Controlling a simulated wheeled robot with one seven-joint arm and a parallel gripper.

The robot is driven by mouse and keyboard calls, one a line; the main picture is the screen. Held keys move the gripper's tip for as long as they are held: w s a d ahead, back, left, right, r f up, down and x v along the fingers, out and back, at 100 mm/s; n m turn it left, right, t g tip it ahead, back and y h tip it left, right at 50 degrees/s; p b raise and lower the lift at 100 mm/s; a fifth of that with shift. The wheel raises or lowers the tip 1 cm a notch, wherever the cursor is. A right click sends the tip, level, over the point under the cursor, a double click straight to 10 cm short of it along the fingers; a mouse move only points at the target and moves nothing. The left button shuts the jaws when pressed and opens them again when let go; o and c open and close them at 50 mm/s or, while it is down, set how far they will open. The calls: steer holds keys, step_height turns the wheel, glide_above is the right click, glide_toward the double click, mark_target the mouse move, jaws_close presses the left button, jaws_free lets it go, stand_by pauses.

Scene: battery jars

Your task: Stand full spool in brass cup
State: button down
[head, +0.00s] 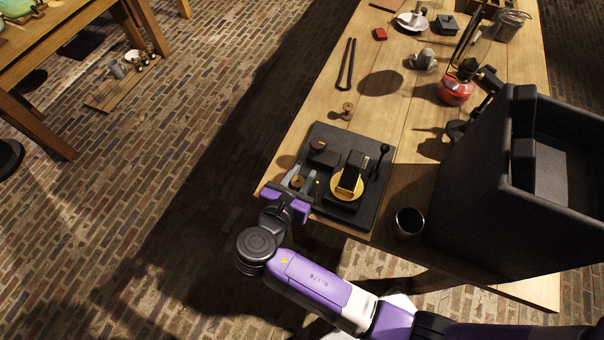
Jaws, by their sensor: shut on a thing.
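My gripper (298,179) is at the left front of a black board (372,205) on the wooden table. Its grey fingers are shut on a small brown spool (298,182). I cannot tell whether the spool touches the board. A similar spool (347,109) stands on the table beyond the board; from here I cannot tell which one is full. A brass disc (341,195) lies on the board under a black block. A small brass piece (318,184) sits just right of the gripper. I cannot tell for sure which brass part is the cup.
A black block with a round brownish top (318,146) and a black lever (382,152) stand on the board. A dark cup (408,222) and a large black case (475,190) are at right.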

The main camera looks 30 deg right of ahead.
steer(key=c, duration=1.1)
jaws_free()
steer(key=shift+f, duration=0.1)
steer(key=v, duration=1.2)
